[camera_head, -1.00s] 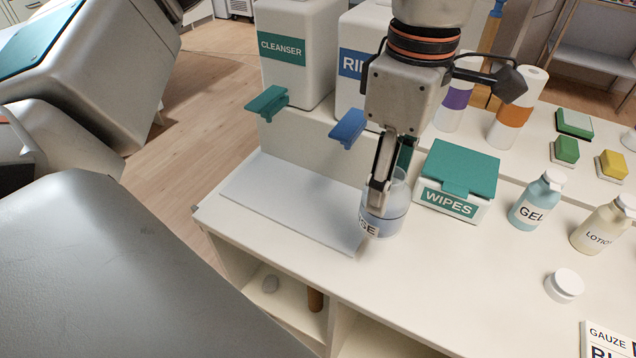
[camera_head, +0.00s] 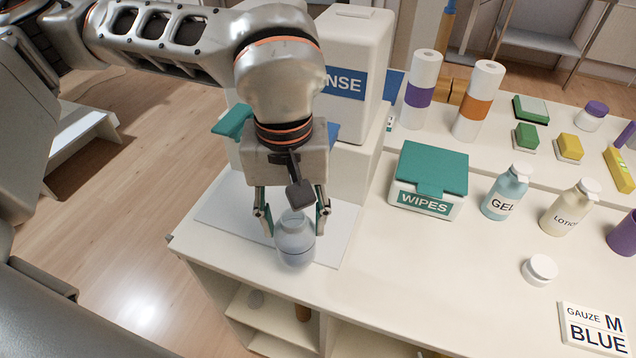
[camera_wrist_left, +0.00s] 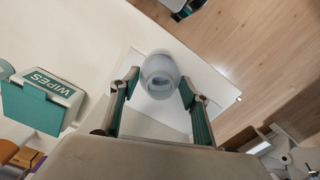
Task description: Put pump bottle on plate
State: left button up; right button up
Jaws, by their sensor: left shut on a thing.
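The pump bottle (camera_head: 295,245) is a clear, rounded bottle with bluish contents. It is upright in the head view, and I see no pump head on it. My left gripper (camera_head: 295,226) comes down from above, with one finger on each side, shut on it. The left wrist view shows the bottle (camera_wrist_left: 160,72) between the fingertips (camera_wrist_left: 160,84). The flat pale plate (camera_head: 222,208) lies below the dispensers. The bottle is at the plate's front edge in the head view; I cannot tell whether it touches the plate.
A blue-labelled white dispenser (camera_head: 358,45) stands behind the plate. A WIPES box (camera_head: 428,180) is to the right. Further right are a GEL bottle (camera_head: 506,192), a LOTION bottle (camera_head: 568,207), a white jar (camera_head: 539,269) and a GAUZE box (camera_head: 596,328). The counter's front middle is clear.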

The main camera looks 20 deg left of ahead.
pick_arm(q)
jog(key=w+f+p, duration=0.1)
jog(key=w+f, duration=0.2)
jog(key=w, duration=0.9)
jog(key=shift+w+d+f, duration=0.2)
jog(key=shift+w+f, duration=0.05)
jog(key=shift+w, duration=0.05)
pick_arm(e)
jog(key=shift+w+r, duration=0.2)
jog(key=shift+r, duration=0.35)
jog(key=shift+w+r, duration=0.15)
jog(key=shift+r, duration=0.35)
pick_arm(q)
jog(key=shift+f, duration=0.1)
pick_arm(e)
jog(key=shift+f, duration=0.1)
pick_arm(q)
jog(key=o, duration=1.6)
jog(key=shift+f, duration=0.1)
jog(key=shift+o, duration=0.2)
